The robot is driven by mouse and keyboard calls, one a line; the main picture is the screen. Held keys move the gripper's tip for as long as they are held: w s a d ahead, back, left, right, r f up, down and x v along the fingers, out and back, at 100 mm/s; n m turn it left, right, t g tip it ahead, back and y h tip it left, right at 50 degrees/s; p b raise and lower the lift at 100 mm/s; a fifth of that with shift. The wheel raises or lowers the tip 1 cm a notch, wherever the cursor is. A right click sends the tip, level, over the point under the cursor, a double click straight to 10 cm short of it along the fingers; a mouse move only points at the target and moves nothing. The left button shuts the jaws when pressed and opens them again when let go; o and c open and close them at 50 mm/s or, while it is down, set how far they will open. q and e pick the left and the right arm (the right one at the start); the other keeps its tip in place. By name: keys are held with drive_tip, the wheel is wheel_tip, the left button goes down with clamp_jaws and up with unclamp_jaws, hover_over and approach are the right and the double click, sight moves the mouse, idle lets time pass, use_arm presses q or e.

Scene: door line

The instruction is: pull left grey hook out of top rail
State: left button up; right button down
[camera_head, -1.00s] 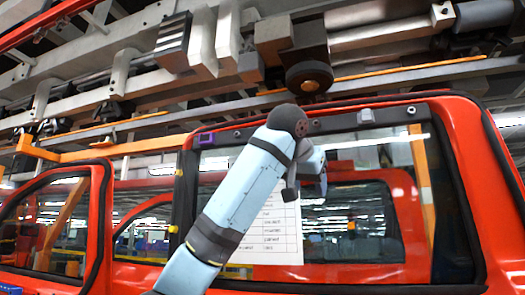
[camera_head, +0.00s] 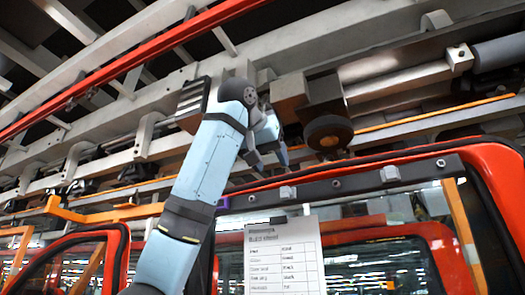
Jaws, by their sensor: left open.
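The dark top rail (camera_head: 345,185) runs along the upper edge of the red door frame. The left grey hook (camera_head: 288,192) is a small light-grey block on this rail, above a white paper sheet. A second grey hook (camera_head: 390,174) sits farther right on the same rail. My left gripper (camera_head: 271,165) is above and slightly left of the left hook, apart from it as far as I can tell. Its dark fingers are open with nothing visible between them. My right gripper is out of view.
The printed sheet (camera_head: 284,256) hangs below the rail. Overhead conveyor beams with a dark round roller (camera_head: 328,132) are close above and right of my left gripper. An orange bar (camera_head: 100,214) and another red door frame (camera_head: 85,245) stand left.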

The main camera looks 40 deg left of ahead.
sight(287, 192)
use_arm(q)
drive_tip(key=p+x, duration=0.1)
drive_tip(key=x, duration=0.7)
drive_tip(key=shift+p, duration=0.4)
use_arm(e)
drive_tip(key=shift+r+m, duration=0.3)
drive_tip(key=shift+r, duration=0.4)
use_arm(q)
drive_tip(key=shift+w+a, duration=0.1)
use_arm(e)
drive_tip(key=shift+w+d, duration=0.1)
use_arm(q)
drive_tip(key=c, duration=0.9)
drive_tip(key=shift+o, duration=1.2)
clamp_jaws()
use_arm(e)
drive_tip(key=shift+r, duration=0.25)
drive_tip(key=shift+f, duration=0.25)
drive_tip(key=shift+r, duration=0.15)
